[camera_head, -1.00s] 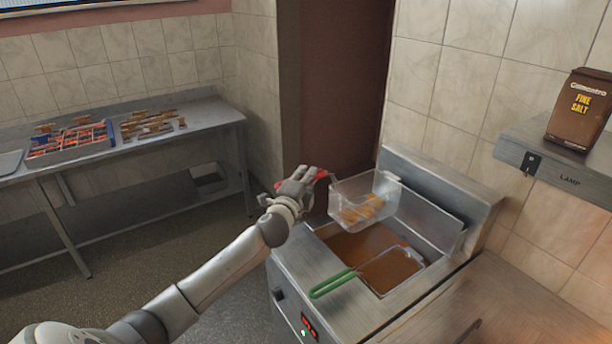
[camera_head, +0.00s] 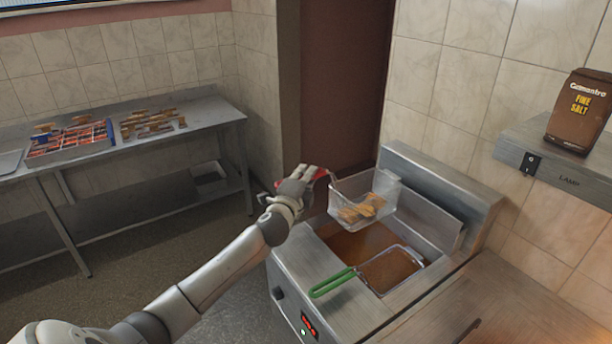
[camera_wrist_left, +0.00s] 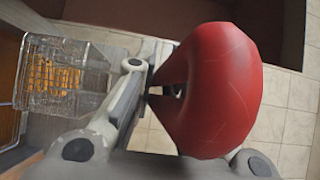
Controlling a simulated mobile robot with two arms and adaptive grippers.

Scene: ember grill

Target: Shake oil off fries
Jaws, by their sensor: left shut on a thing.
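My left gripper (camera_head: 297,188) is shut on the red handle (camera_head: 320,173) of a wire fry basket (camera_head: 385,190). The basket hangs above the far part of the fryer (camera_head: 292,290), over the brown oil (camera_head: 345,243). Golden fries (camera_head: 362,208) lie in the bottom of the basket. In the left wrist view the red handle (camera_wrist_left: 222,90) fills the middle, and the basket (camera_wrist_left: 62,78) shows at the left. A second basket with a green handle (camera_head: 332,284) sits in the oil at the near side. My right gripper is not in view.
A steel table (camera_head: 205,120) on the left carries a tray (camera_head: 65,148) of red and blue packs and several brown pieces. A bag of fine salt (camera_head: 580,110) stands on a shelf at the right. The fryer's raised back (camera_head: 440,185) is close behind the basket.

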